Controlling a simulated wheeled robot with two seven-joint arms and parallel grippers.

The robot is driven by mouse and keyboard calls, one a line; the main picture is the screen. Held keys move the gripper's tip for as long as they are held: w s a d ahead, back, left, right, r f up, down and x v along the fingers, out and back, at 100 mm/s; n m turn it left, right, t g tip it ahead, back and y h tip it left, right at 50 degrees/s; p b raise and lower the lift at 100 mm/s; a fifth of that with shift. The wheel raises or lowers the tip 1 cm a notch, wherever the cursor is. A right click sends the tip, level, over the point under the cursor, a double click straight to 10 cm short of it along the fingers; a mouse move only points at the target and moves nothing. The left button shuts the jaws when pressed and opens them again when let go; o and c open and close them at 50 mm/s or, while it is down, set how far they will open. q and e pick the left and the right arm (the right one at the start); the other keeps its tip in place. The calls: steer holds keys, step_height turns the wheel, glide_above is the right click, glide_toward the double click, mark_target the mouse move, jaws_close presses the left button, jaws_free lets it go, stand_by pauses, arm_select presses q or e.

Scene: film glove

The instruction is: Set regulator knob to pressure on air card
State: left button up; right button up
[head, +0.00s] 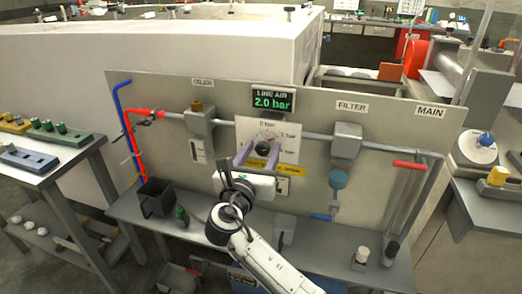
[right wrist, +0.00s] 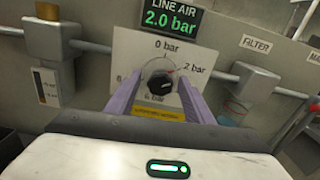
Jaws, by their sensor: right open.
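The dark round regulator knob (head: 263,147) sits on a white dial plate (head: 285,130) on the grey panel. It also shows in the right wrist view (right wrist: 160,83), where the plate's labels include 0 bar, 2 bar and 6 bar. The LINE AIR display (head: 273,101) reads 2.0 bar in green. My right gripper (head: 257,155) is open, its two purple fingers on either side of the knob. In the right wrist view gaps show between fingers and knob; contact is not visible. I cannot make out an air card. My left gripper is out of view.
A filter (head: 346,142) and an oiler (head: 200,120) flank the dial on the pipe. A black bin (head: 156,197) and a white-capped object (head: 362,255) stand on the shelf below. A red-handled valve (head: 409,165) is at right. A side table (head: 50,166) stands at left.

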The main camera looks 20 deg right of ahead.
steer(key=shift+w+d, duration=0.15)
steer(key=shift+w, duration=0.05)
steer(key=c, duration=1.1)
steer(key=shift+o, duration=0.3)
